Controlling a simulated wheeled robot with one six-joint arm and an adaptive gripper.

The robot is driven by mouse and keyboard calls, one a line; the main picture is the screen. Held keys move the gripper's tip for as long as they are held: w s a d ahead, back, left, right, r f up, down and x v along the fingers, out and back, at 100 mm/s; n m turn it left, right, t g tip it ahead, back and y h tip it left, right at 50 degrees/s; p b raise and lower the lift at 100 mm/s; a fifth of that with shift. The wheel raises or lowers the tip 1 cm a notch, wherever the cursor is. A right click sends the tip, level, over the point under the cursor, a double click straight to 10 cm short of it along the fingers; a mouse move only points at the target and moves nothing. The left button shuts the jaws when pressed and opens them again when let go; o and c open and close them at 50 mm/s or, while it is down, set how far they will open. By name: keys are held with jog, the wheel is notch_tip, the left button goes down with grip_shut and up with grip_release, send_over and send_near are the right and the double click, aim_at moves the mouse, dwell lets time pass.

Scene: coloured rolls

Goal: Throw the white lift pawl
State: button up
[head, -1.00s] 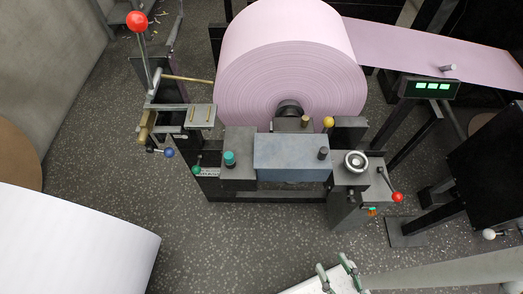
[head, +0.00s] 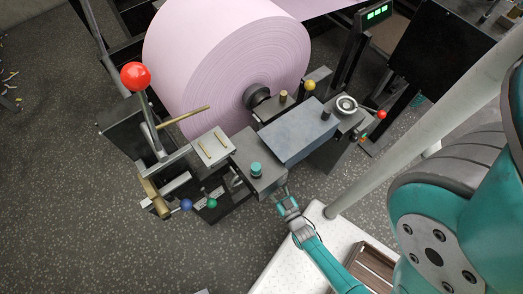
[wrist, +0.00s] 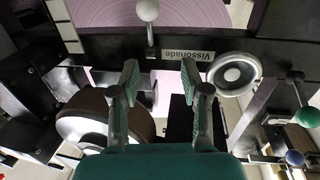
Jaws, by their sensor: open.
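The white lift pawl (wrist: 148,12) shows in the wrist view as a white ball knob on a short metal stem, at the top just left of the middle. It stands beyond my gripper (wrist: 160,80), whose two fingers are apart with nothing between them. The knob is clear of both fingertips. In the head view my gripper (head: 284,196) is at the near side of the roll stand, below the teal knob. I cannot make out the white knob in the head view.
The stand carries a large pink roll (head: 225,65). A red ball lever (head: 135,76), blue knob (head: 186,205), green knob (head: 211,203) and yellow knob (head: 309,85) stick out around it. In the wrist view a handwheel (wrist: 234,74) is right of the fingers. Open floor lies at left.

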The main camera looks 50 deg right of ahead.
jog(key=shift+h, duration=0.3)
jog(key=x, duration=0.4)
jog(key=f+x, duration=0.1)
jog(key=x, duration=0.3)
jog(key=d+x, duration=0.1)
jog(key=x, duration=0.4)
jog(key=shift+s+f, duration=0.3)
jog(key=shift+f, duration=0.1)
grip_shut()
jog(key=shift+s, duration=0.1)
